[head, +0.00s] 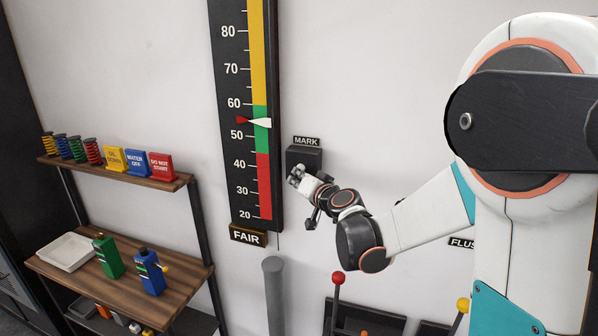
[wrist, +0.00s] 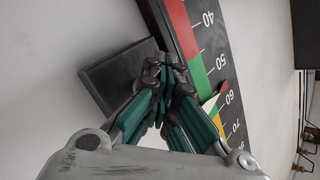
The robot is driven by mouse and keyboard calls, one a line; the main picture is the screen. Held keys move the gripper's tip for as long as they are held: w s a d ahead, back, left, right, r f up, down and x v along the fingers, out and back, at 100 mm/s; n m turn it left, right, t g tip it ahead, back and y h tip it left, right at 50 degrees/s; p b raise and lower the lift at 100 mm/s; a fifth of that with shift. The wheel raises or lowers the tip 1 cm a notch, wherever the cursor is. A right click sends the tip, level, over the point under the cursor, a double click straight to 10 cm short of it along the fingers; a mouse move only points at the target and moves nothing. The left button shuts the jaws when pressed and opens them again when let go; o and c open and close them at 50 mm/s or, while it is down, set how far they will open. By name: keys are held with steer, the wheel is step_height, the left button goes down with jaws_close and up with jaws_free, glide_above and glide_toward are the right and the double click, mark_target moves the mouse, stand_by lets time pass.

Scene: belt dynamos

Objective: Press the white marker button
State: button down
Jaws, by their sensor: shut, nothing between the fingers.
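A dark box (head: 304,155) is on the wall under a "MARK" label (head: 306,141), right of the tall gauge (head: 263,190). My gripper (head: 296,176) is shut and empty, with its tips in front of the box's lower left part. In the wrist view the shut fingertips (wrist: 167,66) overlap the edge of the dark box (wrist: 112,74). I cannot tell whether they touch it. No white button shows; the fingers may hide it. A white pointer (head: 260,123) and a red pointer (head: 241,120) sit on the gauge between 50 and 60, in the green band.
A red-knobbed lever (head: 338,279) and a yellow-knobbed lever (head: 463,305) stand below my arm. A shelf (head: 115,172) with springs and coloured signs is at left. A grey post (head: 273,290) stands below the gauge.

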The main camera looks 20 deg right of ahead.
steer(key=shift+s, duration=0.1)
steer(key=shift+s+a, duration=0.5)
steer(key=shift+s, duration=0.15)
steer(key=s+a, duration=0.1)
steer(key=s, duration=0.1)
steer(key=s+a, duration=0.2)
stand_by(0.5)
stand_by(0.4)
